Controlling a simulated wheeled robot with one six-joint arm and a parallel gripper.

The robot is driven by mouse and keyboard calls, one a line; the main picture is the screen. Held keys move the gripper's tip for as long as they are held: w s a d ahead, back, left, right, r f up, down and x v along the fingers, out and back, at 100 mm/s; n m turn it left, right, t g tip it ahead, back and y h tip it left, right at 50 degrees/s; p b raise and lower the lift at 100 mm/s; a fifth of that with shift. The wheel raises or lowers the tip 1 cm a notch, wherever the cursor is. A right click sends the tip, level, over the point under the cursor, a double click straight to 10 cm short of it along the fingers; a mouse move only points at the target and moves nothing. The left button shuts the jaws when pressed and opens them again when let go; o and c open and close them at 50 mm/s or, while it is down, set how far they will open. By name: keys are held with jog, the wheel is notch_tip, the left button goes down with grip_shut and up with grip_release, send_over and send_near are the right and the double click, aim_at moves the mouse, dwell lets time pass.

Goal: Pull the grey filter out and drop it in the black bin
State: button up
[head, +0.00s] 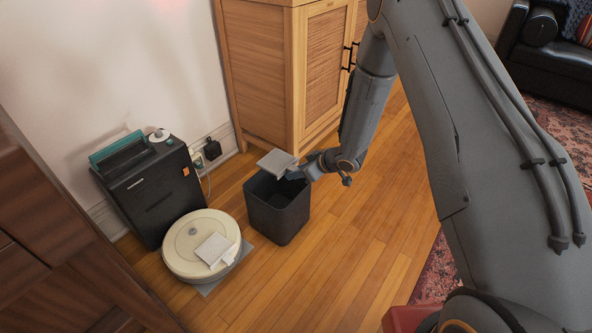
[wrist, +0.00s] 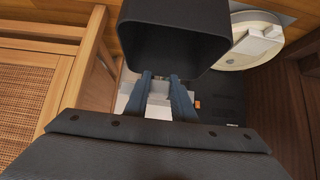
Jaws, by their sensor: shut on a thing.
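The grey filter (head: 277,162) is a flat, light grey square piece in the head view. My gripper (head: 293,173) is shut on it at its right side and holds it above the open top of the black bin (head: 277,214). The bin stands upright on the floor and also shows in the wrist view (wrist: 173,50). There, my gripper's blue fingers (wrist: 160,80) are in the lower middle, with a pale piece between and beside them, partly hidden. The round cream robot vacuum (head: 185,258) sits left of the bin, with a pale square part (head: 214,249) on top.
A black dock (head: 152,198) with a teal-edged open top stands behind the vacuum against the wall. A wooden cabinet (head: 262,80) is behind the bin. Dark wooden furniture (head: 50,260) is at left. The wood floor (head: 330,250) right of the bin is clear.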

jog(key=shift+f+b, duration=0.35)
jog(key=shift+f, duration=0.3)
jog(key=o, duration=1.1)
jog(key=p+v, duration=0.2)
jog(key=v, duration=0.6)
jog(key=shift+p, duration=0.4)
jog(key=shift+w+a, duration=0.1)
